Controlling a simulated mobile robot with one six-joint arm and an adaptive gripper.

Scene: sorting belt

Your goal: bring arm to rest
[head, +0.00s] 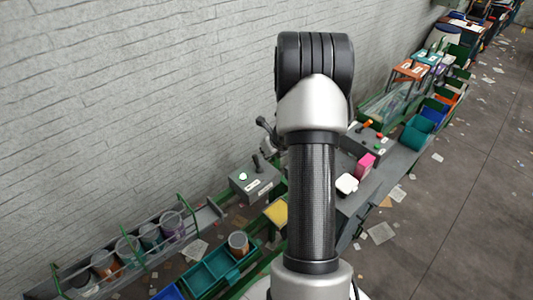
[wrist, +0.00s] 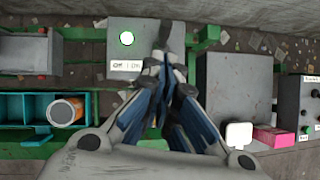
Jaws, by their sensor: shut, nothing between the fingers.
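My arm stands upright in the middle of the head view, its carbon-dark tube and silver joints covering part of the belt line behind. My gripper (wrist: 165,62) shows in the wrist view, pointing away from the camera. Its blue and grey fingers come together at the tips, and nothing is held between them. The fingertips appear over the edge of a grey control box (wrist: 126,62) with a lit white-green button; I cannot tell the height between them. The same box (head: 254,184) shows left of my arm in the head view.
A teal tray (head: 206,275) and a can (head: 238,243) are at lower left; several cans stand in a rack beyond. A pink box (head: 365,166) and a white item (head: 346,184) lie right of my arm. A brick wall (head: 140,100) runs behind. Littered floor (head: 460,200) is at right.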

